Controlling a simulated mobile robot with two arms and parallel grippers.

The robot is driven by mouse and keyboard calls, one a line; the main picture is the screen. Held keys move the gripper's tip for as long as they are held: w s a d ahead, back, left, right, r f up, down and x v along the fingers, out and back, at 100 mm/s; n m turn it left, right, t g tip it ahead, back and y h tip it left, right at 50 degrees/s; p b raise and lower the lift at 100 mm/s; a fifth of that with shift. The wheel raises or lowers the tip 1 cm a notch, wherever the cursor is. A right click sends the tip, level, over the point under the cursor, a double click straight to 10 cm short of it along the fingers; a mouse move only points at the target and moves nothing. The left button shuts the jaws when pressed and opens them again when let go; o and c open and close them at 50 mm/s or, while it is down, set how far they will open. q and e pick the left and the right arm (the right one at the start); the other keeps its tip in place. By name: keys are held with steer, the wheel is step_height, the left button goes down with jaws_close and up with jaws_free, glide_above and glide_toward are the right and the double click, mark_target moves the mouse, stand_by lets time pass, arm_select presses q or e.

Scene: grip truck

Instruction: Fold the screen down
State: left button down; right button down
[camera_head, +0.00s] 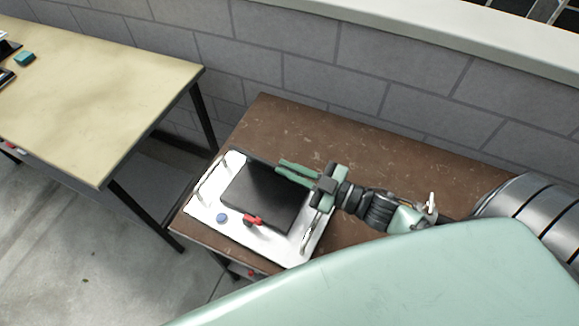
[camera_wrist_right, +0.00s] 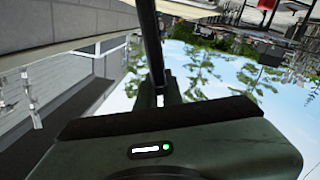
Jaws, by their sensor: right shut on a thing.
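The screen (camera_head: 262,197) is a dark flat panel on a white device (camera_head: 213,212) that lies on a brown table. I cannot tell its exact tilt from the head view. My right gripper (camera_head: 280,168) reaches in from the right, its green fingers shut on the screen's far right edge. In the right wrist view a thin dark panel edge (camera_wrist_right: 152,45) runs between the fingers, and it looks like the screen seen edge-on. The fingertips are partly hidden there. My left gripper is not in view.
The device has a blue knob (camera_head: 222,218), a red part (camera_head: 252,219) and side handles. The brown table (camera_head: 400,165) is clear behind the device. A grey block wall (camera_head: 300,45) stands behind it. A pale yellow table (camera_head: 95,90) stands at the left, across a gap.

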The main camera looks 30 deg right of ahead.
steer(key=c, duration=1.6)
jaws_free()
steer(key=shift+o, duration=0.2)
steer(key=shift+d, duration=0.1)
steer(key=shift+s+d+f, duration=0.15)
steer(key=shift+s, duration=0.15)
steer(key=b+v, duration=0.2)
steer(key=v, duration=0.5)
